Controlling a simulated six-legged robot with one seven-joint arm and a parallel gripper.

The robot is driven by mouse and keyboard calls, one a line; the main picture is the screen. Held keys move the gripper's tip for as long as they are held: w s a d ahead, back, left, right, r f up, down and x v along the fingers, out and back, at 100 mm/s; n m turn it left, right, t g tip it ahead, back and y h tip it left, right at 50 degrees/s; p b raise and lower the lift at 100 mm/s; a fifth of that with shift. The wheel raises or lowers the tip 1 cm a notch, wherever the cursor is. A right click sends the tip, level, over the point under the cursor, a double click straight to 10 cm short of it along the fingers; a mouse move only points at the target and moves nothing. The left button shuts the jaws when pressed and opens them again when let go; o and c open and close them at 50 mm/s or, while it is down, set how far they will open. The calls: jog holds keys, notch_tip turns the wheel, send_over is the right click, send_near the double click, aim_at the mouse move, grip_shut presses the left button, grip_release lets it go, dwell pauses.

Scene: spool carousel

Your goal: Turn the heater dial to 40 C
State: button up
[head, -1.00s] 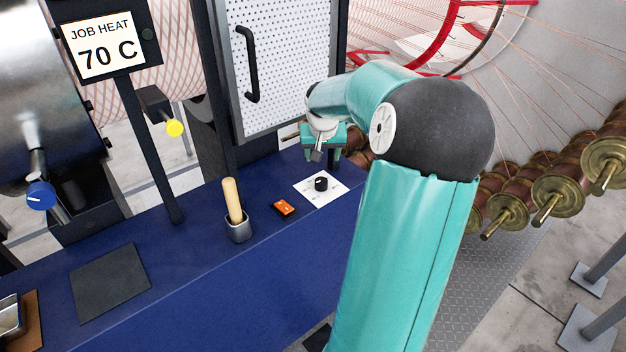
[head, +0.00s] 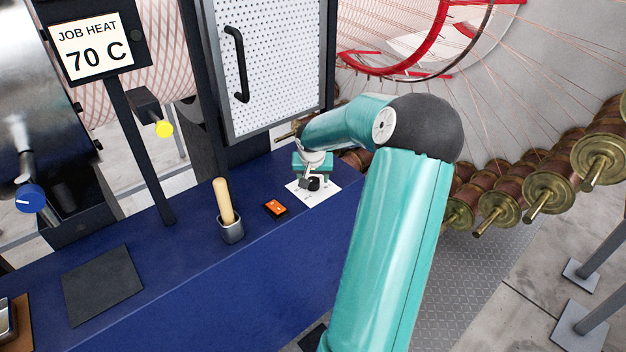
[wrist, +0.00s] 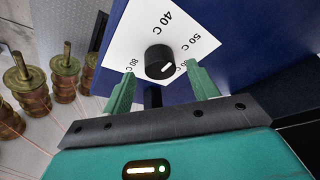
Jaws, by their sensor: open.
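The heater dial is a black round knob (wrist: 159,62) on a white card (wrist: 122,40) marked 40 C, 50 C and 80 C in the wrist view. A short white mark on the knob points to the lower right there, away from the 40 C label. In the head view the card (head: 325,192) lies on the blue bench, with the knob partly hidden by my gripper (head: 312,180). My gripper is open, its two green fingers (wrist: 161,76) on either side of the knob, with gaps to it. Whether the fingertips are level with the knob is unclear.
A sign (head: 92,50) reads JOB HEAT 70 C. An orange switch (head: 276,208) and a cup (head: 231,230) with a wooden handle stand left of the card. A perforated door (head: 275,70) rises behind. Copper spools (head: 553,186) are at right.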

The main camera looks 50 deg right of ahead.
jog(key=shift+x, duration=1.1)
jog(key=shift+c, duration=0.5)
jog(key=c, duration=0.9)
jog(key=shift+n, duration=0.3)
jog(key=shift+s+d+r+n+t+y, duration=0.1)
jog(key=shift+n+t+y, duration=0.3)
jog(key=shift+n, duration=0.95)
jog(key=shift+s+d+n+t+y, duration=0.1)
jog(key=shift+n+t+y, duration=0.3)
jog(key=shift+n, duration=0.95)
jog(key=o, duration=1)
